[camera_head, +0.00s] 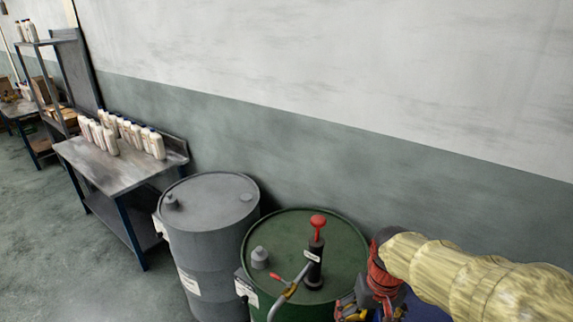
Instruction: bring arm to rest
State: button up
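My arm, in a yellowish sleeve, reaches in from the right edge. My gripper (358,309) hangs below its red wrist at the bottom edge, in front of the right side of the green drum (283,226). The fingers are small and partly cut off by the frame, so their opening is unclear. I cannot tell whether anything is between them. A hand pump with a red knob (318,222) stands upright on the green drum. Its grey spout (284,300) with a red lever points down to the front left.
A grey drum (208,232) stands left of the green drum. Further left, a metal table (100,170) holds several white bottles (125,131). A shelf rack (45,75) stands behind it. The wall (330,60) runs close behind the drums. Floor (90,270) at lower left is clear.

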jog(key=s+r+t+b, duration=0.4)
jog(key=s+b, duration=0.3)
jog(key=s, duration=0.3)
jog(key=shift+s+r+t, duration=0.2)
jog(key=shift+s+t, duration=0.2)
jog(key=shift+t, duration=0.1)
